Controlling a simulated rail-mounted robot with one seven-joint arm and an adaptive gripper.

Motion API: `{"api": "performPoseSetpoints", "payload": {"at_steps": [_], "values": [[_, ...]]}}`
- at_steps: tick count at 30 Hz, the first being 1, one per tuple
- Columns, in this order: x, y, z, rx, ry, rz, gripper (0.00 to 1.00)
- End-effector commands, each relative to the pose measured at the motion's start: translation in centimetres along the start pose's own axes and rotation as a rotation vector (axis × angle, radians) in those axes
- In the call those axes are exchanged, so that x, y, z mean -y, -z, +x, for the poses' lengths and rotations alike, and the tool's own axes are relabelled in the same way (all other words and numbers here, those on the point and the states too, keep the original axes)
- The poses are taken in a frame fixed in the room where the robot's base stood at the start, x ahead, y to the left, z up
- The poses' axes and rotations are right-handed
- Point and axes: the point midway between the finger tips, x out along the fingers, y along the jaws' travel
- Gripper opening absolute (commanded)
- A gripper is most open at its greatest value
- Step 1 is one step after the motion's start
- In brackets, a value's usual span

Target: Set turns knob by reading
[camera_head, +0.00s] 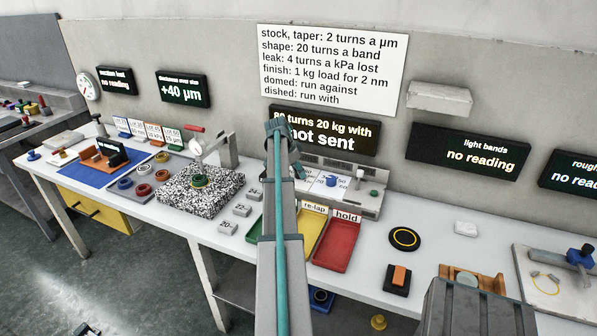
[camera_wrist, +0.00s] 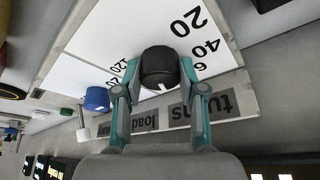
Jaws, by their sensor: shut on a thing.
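In the wrist view my gripper (camera_wrist: 159,78) is shut on the black turns knob (camera_wrist: 158,66), one finger on each side. The knob has a white mark on its lower side and sits on a white dial face printed 20, 40 and a partly covered 6. A strip beside it reads turns (camera_wrist: 209,104). A blue knob (camera_wrist: 96,99) stands next to it by the load label; it also shows in the head view (camera_head: 331,180). My arm hides the turns knob in the head view. The setting display (camera_head: 335,130) reads "80 turns 20 kg with, not sent", its first figure partly covered.
A rule board (camera_head: 333,65) hangs above. One display (camera_head: 183,89) reads +40 µm; the light bands display (camera_head: 468,154) has no reading. A red hold tray (camera_head: 337,246) and yellow re-lap tray (camera_head: 307,238) lie before the control box (camera_head: 366,204). A speckled plate (camera_head: 190,205) stands left.

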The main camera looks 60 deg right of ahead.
Motion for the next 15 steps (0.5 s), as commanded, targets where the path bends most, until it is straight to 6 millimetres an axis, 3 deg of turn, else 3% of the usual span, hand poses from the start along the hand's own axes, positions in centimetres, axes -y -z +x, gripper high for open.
{"api": "performPoseSetpoints", "payload": {"at_steps": [5,6,10,15], "values": [[0.05,0.00,-0.03,0.000,0.002,0.000,0.05],[0.05,0.00,-0.03,0.000,0.002,-0.001,0.43],[0.03,0.00,-0.02,0.000,0.001,-0.001,0.65],[0.02,0.00,-0.01,0.000,0.001,-0.001,0.65]]}}
